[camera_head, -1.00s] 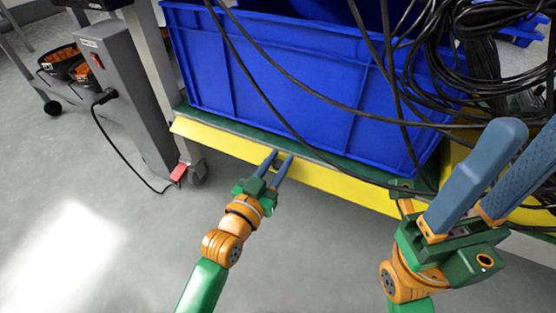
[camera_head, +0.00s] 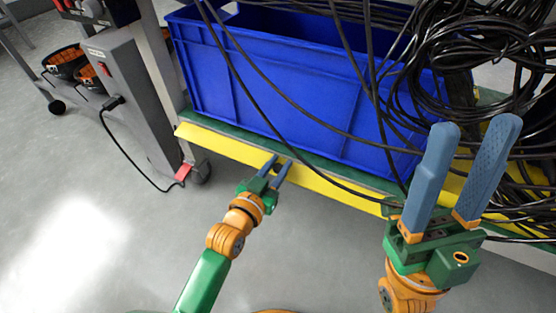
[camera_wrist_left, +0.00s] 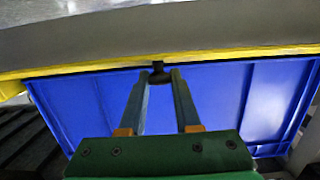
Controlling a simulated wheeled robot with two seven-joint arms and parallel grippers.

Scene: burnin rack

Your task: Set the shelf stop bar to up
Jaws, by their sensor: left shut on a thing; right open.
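The shelf stop bar looks to be the long yellow strip (camera_head: 222,147) along the front edge of the green shelf, below the blue crate. It also shows in the left wrist view (camera_wrist_left: 235,52). I cannot tell for sure whether it is tilted up or down. My left gripper (camera_head: 277,166) is at the strip's front. In the left wrist view its fingers close on a small dark knob (camera_wrist_left: 158,77) beside the yellow strip. My right gripper (camera_head: 474,130) is open and empty, raised at the right in front of the shelf, fingers pointing up.
A large blue crate (camera_head: 280,95) stands on the shelf behind the strip. Black cables (camera_head: 450,60) hang over the crate and pile up at the right, close to my right gripper. A grey post (camera_head: 125,90) with a plugged cord stands at left. The floor in front is clear.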

